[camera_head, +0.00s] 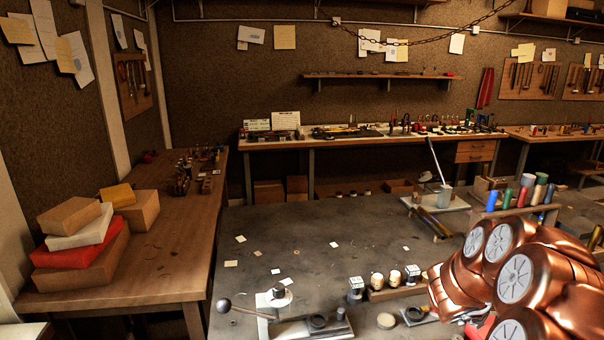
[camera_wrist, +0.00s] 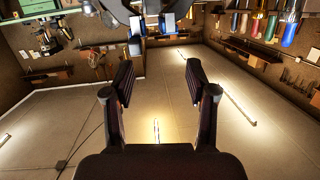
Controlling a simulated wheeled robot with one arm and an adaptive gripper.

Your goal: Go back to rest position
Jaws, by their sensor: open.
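My gripper (camera_wrist: 158,84) shows in the wrist view with its two dark fingers spread wide apart. Nothing is between the fingers. The wrist view looks upside down, with a pale surface with light strips behind the fingers. In the head view my copper-coloured arm is folded at the lower right, over the right part of the grey worktable (camera_head: 310,235). My gripper cannot be made out in the head view.
A lever tool (camera_head: 300,328) and small wooden-topped pieces (camera_head: 394,279) stand at the table's front. Coloured cylinders (camera_head: 524,190) stand beside my arm. A wooden bench (camera_head: 165,250) holds stacked boxes (camera_head: 75,250) at left. The table's middle is mostly clear, with paper scraps.

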